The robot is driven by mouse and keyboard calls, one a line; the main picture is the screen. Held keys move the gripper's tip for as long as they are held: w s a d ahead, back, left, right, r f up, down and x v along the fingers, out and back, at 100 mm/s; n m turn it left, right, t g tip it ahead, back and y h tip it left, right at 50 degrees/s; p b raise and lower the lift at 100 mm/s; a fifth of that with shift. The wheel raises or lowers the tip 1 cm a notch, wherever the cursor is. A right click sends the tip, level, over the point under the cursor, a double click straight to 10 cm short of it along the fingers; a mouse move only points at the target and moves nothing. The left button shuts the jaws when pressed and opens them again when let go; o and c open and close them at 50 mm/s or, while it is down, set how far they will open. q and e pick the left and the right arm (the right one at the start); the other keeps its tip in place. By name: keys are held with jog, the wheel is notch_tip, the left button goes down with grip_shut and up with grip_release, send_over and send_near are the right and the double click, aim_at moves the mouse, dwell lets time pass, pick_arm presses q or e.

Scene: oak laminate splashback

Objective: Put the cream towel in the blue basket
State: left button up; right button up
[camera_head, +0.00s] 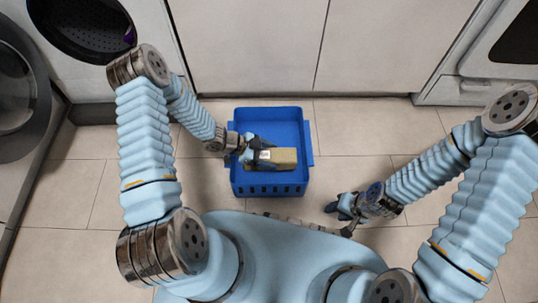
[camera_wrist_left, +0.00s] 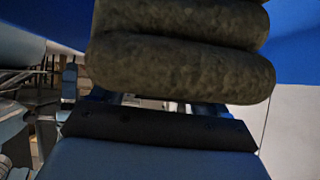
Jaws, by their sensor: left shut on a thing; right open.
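The cream towel (camera_head: 284,158) looks like a folded or rolled tan bundle over the lower part of the blue basket (camera_head: 270,116). My left gripper (camera_head: 262,156) is shut on the towel's left part. The towel's rolled layers (camera_wrist_left: 180,75) fill the upper middle of the left wrist view, close against the gripper, with blue basket wall (camera_wrist_left: 292,30) beside them. I cannot tell whether the towel touches the basket floor. My right gripper (camera_head: 342,208) is open and empty, right of the basket and apart from it.
The basket stands on a tiled floor (camera_head: 85,192) in front of pale cabinet doors (camera_head: 250,45). A front-loading machine (camera_head: 80,30) with an open round door stands at upper left. A white appliance (camera_head: 480,70) is at upper right. Floor right of the basket is mostly clear.

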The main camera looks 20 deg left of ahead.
pick_arm(q)
jog(key=shift+f+b, duration=0.55)
jog(key=o, duration=1.2)
jog(key=shift+s+f, duration=0.1)
jog(key=shift+f, duration=0.05)
